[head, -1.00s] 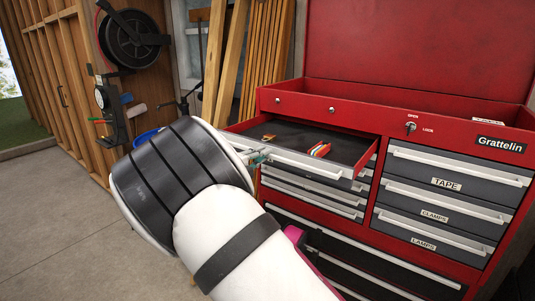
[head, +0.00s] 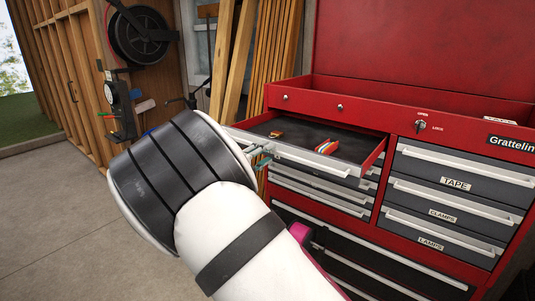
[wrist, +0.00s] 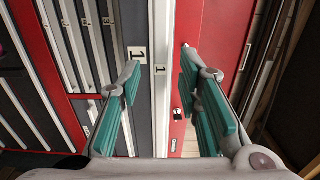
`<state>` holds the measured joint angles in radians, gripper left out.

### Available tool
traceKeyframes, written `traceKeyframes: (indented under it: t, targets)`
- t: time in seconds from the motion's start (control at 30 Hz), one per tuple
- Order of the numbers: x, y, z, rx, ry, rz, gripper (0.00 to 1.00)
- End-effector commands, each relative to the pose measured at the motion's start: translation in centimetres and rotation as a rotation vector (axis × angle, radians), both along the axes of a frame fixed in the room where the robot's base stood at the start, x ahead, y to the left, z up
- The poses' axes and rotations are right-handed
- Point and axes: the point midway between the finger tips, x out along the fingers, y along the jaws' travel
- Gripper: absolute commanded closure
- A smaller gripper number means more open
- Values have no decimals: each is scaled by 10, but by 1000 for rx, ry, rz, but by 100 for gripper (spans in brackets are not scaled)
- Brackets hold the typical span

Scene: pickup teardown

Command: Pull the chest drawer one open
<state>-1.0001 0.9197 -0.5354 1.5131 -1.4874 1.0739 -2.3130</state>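The top left drawer (head: 325,139) of the red tool chest (head: 400,118) stands pulled out, with a dark lined inside. Its pale handle (head: 310,163) runs along the front. In the head view my gripper (head: 260,161) is mostly hidden behind my white and black arm, at the left part of the drawer front.
Small tools (head: 327,146) lie in the drawer. Closed drawers labelled TAPE (head: 455,183), CLAMPS and LAMPS are at right. Several shut drawers sit below the open one. Wooden planks (head: 270,50) lean behind. The concrete floor (head: 60,220) at left is clear.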

Motion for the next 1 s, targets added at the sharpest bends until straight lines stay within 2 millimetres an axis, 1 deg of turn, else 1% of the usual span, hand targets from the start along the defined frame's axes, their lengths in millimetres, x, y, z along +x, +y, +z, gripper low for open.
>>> traceKeyframes:
  t: [0.03, 0.3, 0.5, 0.7, 1.0]
  targets:
    - [-8, 7, 0, -1, 1, 3, 68]
    - [-53, 39, 0, 0, 1, 3, 68]
    - [-75, 55, -1, 1, 1, 1, 68]
    - [-83, 60, 0, 0, 0, 0, 68]
    - [-83, 58, 0, 6, -1, -4, 68]
